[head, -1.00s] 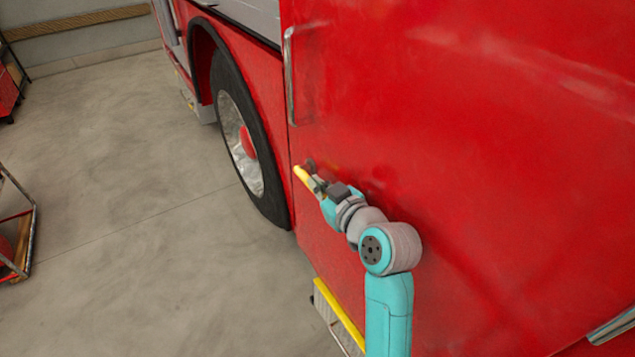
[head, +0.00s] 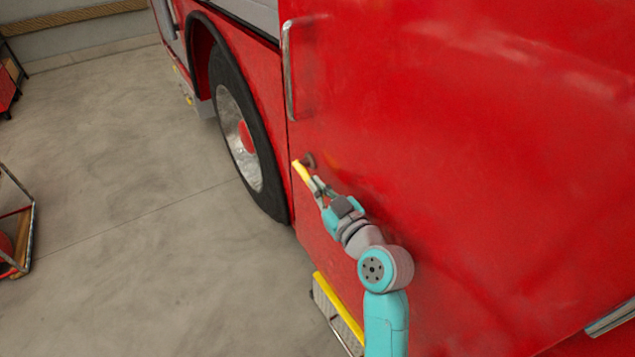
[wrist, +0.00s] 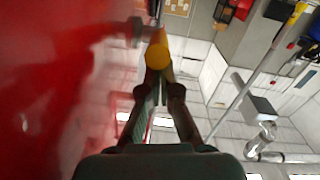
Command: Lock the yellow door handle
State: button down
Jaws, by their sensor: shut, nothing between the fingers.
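The yellow door handle (head: 302,172) is a short bar on a dark round mount near the lower left edge of the red truck door (head: 450,150). In the head view it slants down to the right from its upper end. My gripper (head: 318,188) is at the handle's lower end, with its fingers together. In the wrist view the handle (wrist: 157,50) shows end-on just beyond the tips of my gripper (wrist: 156,78). The fingers are closed with nothing between them. I cannot tell whether the tips touch the handle.
A metal grab bar (head: 289,70) stands on the door above the handle. A wheel (head: 240,135) is left of the door. A yellow-edged step (head: 338,312) sits below. A cart (head: 15,230) stands at the far left, with open floor (head: 120,180) between.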

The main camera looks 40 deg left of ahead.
jog(key=shift+f+y, duration=0.3)
jog(key=shift+f, duration=0.15)
jog(key=shift+a+f, duration=0.1)
jog(key=shift+f, duration=1.1)
jog(key=w+a+f+y, duration=0.1)
jog(key=w+a+f, duration=0.1)
jog(key=a+f, duration=0.3)
jog(key=shift+f+t, duration=0.4)
jog(key=shift+f, duration=0.2)
jog(key=shift+w+a, duration=0.15)
jog(key=shift+a, duration=0.35)
jog(key=shift+a+f, duration=0.15)
jog(key=shift+f, duration=0.05)
